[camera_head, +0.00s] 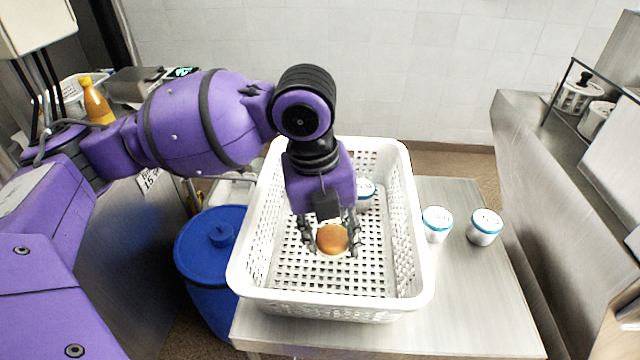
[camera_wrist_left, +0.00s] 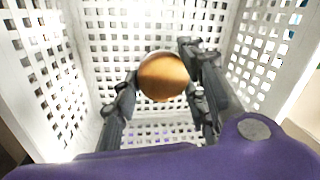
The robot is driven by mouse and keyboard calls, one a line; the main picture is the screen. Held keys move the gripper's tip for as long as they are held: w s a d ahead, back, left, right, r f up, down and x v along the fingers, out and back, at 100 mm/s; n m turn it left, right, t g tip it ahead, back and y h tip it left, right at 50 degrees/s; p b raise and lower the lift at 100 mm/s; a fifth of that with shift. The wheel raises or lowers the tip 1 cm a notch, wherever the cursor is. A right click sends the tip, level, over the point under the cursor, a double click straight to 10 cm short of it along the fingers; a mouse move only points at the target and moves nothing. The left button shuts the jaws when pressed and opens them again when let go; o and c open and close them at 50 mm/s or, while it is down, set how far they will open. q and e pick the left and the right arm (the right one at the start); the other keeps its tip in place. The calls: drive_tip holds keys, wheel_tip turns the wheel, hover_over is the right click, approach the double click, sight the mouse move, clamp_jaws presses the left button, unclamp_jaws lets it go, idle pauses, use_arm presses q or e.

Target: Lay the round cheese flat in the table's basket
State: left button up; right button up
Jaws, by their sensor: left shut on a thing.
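The round cheese (camera_head: 332,239) is a small orange-brown disc between the fingers of my left gripper (camera_head: 330,236). My left gripper is shut on it, with its fingers pointing down inside the white perforated basket (camera_head: 250,240) on the table. In the left wrist view the cheese (camera_wrist_left: 163,76) shows between the dark fingers (camera_wrist_left: 160,90), with the basket's holed floor and walls around it. I cannot tell whether the cheese touches the basket floor. My right gripper is not in view.
A white tub with a blue rim (camera_head: 366,193) stands in the basket behind the gripper. Two similar tubs (camera_head: 436,224) (camera_head: 485,227) stand on the steel table (camera_head: 470,300) right of the basket. A blue lidded barrel (camera_head: 212,245) is at left. The table's front right is clear.

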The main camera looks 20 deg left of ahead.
sight(327, 235)
use_arm(q)
wheel_tip(327, 235, down, 3)
drive_tip(key=shift+f, duration=0.1)
drive_tip(key=o, duration=1.3)
drive_tip(key=shift+f, duration=0.1)
drive_tip(key=r, duration=0.4)
drive_tip(key=a+r, duration=0.1)
drive_tip(key=r, duration=0.3)
drive_tip(key=r+p, duration=0.1)
drive_tip(key=r, duration=0.3)
drive_tip(key=shift+s+a+r, duration=0.15)
drive_tip(key=shift+s+a, duration=0.05)
drive_tip(key=shift+s, duration=0.2)
